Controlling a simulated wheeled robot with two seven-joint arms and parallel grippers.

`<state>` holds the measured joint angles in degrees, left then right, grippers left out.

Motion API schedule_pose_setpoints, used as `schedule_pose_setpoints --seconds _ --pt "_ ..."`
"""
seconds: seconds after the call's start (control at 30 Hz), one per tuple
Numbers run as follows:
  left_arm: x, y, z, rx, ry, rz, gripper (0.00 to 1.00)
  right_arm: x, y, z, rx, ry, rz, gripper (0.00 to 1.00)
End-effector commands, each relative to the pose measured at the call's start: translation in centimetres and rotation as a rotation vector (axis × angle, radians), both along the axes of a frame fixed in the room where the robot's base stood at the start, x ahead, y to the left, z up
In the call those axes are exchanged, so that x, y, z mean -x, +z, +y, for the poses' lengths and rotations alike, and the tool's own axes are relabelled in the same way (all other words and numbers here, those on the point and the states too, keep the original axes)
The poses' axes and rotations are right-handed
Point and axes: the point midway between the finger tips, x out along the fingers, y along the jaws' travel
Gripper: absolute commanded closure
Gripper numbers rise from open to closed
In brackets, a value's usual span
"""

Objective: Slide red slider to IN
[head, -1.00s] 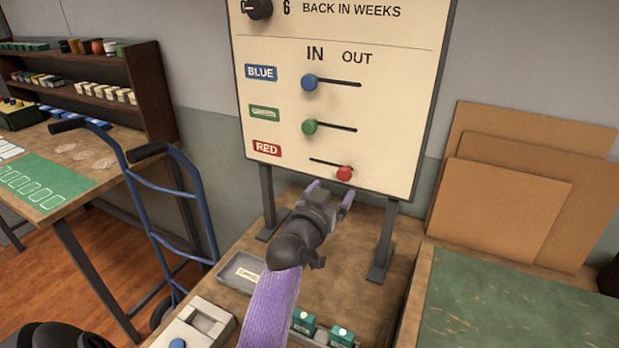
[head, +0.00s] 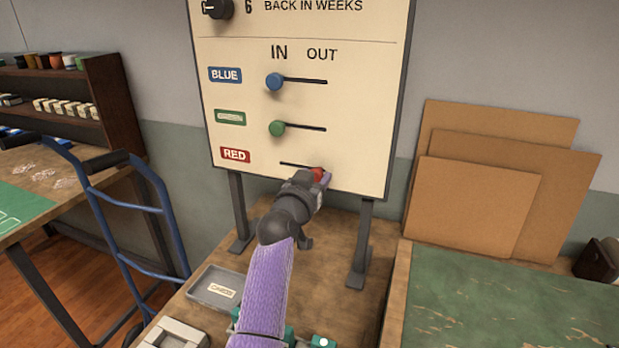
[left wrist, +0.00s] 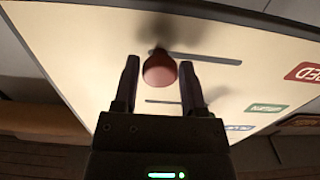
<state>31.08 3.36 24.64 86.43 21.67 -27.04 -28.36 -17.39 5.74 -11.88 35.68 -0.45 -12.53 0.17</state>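The red slider knob (head: 317,172) sits at the OUT end, right, of its slot (head: 295,164) beside the RED label (head: 235,155) on the upright cream board (head: 345,120). My left gripper (head: 321,179) is at the knob and partly hides it in the head view. In the left wrist view the red knob (left wrist: 159,70) is between the fingertips of my open left gripper (left wrist: 159,75), with a gap at each side. The wrist picture is turned over, so the RED label (left wrist: 303,72) is at its right. My right gripper is not in view.
The blue knob (head: 275,82) and green knob (head: 277,128) sit above at the IN side. Board legs (head: 362,245) stand on the wooden bench. A grey tray (head: 217,289) lies in front. Brown boards (head: 480,205) lean at the right. A blue hand truck (head: 125,205) stands left.

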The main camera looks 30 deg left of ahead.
Motion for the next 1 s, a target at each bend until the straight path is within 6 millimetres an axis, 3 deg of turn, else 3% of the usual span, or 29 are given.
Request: schedule_pose_setpoints --seconds 0.03,0.13,0.47,1.0 --pt "0.0 0.0 0.0 0.000 0.000 0.000 0.58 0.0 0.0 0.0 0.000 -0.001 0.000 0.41" --pt "0.0 0.0 0.0 0.000 0.000 0.000 0.77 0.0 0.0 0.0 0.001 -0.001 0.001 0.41" --pt "0.0 -0.1 0.2 -0.001 0.001 0.000 0.77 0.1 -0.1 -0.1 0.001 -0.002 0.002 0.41" --pt "0.8 -0.2 3.3 -0.001 0.001 0.002 0.77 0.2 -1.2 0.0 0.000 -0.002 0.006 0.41"
